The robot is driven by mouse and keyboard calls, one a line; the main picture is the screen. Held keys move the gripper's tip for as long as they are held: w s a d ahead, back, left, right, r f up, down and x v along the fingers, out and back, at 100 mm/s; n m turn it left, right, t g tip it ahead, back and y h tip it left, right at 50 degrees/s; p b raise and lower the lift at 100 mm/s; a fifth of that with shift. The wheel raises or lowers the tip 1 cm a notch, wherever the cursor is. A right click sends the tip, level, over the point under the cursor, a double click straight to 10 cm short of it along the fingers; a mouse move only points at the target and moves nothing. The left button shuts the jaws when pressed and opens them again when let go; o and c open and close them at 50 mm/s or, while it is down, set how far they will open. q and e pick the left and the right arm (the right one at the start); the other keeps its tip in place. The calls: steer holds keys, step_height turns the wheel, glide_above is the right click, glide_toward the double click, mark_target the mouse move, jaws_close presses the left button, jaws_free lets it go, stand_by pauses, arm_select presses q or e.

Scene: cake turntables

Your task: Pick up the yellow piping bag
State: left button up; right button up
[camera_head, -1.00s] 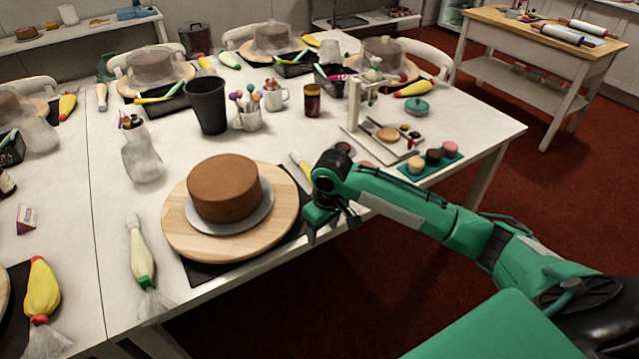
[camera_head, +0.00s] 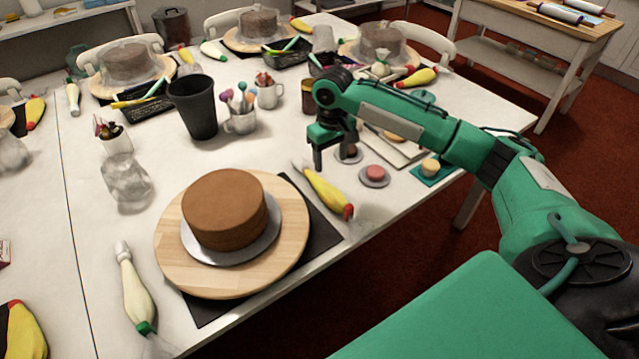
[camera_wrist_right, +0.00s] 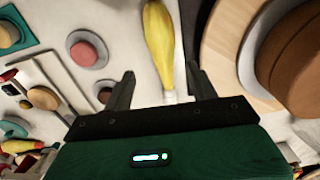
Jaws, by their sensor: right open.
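The yellow piping bag (camera_head: 329,192) lies on the white table, just right of the cake turntable, with its pale tip toward the back and a red band at its near end. My right gripper (camera_head: 334,150) is above the table beside the bag's tip end. It is open and empty. In the right wrist view the yellow bag (camera_wrist_right: 159,45) runs up between and beyond the two open fingers (camera_wrist_right: 160,88), its pale tip nearest the gripper. The fingers look clear of the bag. My left gripper is out of view.
The chocolate cake (camera_head: 225,208) stands on a wooden turntable (camera_head: 285,235) left of the bag. A pale piping bag (camera_head: 134,288) lies further left. Small cakes on dishes, one pink (camera_head: 375,173), sit to the right. A black cup (camera_head: 196,112) stands behind.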

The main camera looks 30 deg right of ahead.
mark_target(329, 188)
step_height(329, 188, down, 8)
steer(key=shift+f, duration=0.15)
step_height(329, 188, down, 5)
steer(key=shift+r+p, duration=0.1)
steer(key=shift+p, duration=0.25)
steer(key=shift+a+f, duration=0.1)
steer(key=shift+f, duration=0.1)
steer(key=c, duration=0.3)
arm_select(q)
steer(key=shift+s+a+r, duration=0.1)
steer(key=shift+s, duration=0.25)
